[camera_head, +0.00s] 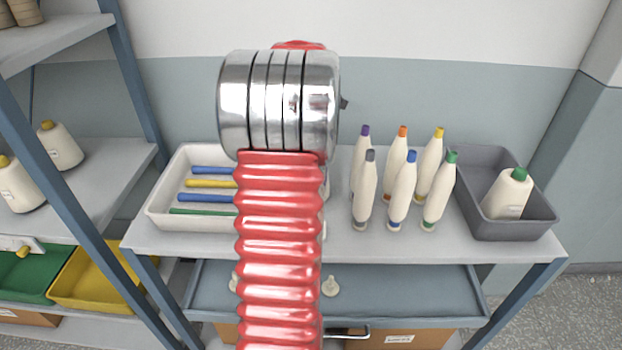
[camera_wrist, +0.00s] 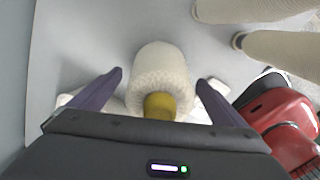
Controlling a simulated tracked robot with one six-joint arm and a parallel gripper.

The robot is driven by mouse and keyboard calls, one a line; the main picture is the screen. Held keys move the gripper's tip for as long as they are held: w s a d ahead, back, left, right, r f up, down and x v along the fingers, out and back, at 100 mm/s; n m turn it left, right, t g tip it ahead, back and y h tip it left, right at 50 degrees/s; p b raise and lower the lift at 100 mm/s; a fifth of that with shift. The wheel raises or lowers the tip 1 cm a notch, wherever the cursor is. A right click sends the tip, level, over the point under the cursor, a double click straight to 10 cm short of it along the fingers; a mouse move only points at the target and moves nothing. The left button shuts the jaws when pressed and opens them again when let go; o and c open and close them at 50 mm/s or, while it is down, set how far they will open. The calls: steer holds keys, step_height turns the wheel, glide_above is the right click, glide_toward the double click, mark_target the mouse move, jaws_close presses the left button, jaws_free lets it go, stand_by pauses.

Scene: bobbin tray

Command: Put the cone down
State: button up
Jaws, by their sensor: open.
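A white cone (camera_wrist: 158,68) with a yellow tip (camera_wrist: 159,105) stands on the light grey table top between the spread fingers of my gripper (camera_wrist: 160,78) in the wrist view. The gripper is open, with a gap visible on either side of the cone. In the head view my red arm and its metal joint hide the gripper and this cone. Whether the cone's base rests fully on the surface is hard to tell from above.
Several slim bobbins with coloured tips (camera_head: 397,180) stand right of my arm; two show in the wrist view (camera_wrist: 280,50). A grey bin (camera_head: 505,229) holds a green-tipped cone (camera_head: 507,195). A white tray (camera_head: 160,215) with coloured rods is left. Bare table (camera_head: 345,244) lies in front.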

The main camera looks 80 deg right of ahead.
steer(key=shift+c, duration=0.3)
steer(key=c, duration=1.5)
steer(key=shift+r, duration=5.05)
